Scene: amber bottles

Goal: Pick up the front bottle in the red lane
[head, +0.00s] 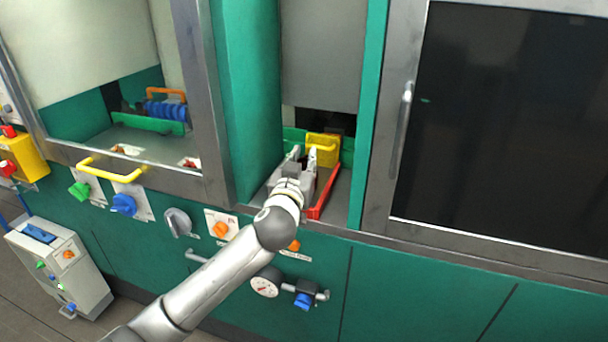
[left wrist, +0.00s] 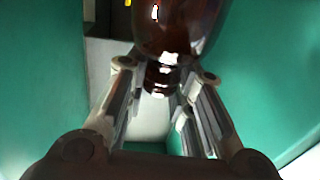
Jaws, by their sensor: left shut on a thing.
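An amber bottle (left wrist: 178,28) fills the top of the left wrist view, dark brown and glossy, with its narrow end between my fingertips. My left gripper (left wrist: 165,76) is shut on this narrow end. In the head view my left gripper (head: 302,156) reaches into the narrow middle bay, left of the red rail (head: 325,192) and close to a yellow block with a handle (head: 322,142). The bottle cannot be made out in the head view. My right gripper is not in view.
Green walls (left wrist: 250,70) stand close on both sides in the left wrist view. A grey panel (head: 322,55) hangs above the bay. Left is another bay with a yellow handle (head: 110,170); right is a dark window door (head: 500,120). Knobs and a gauge (head: 266,282) sit below.

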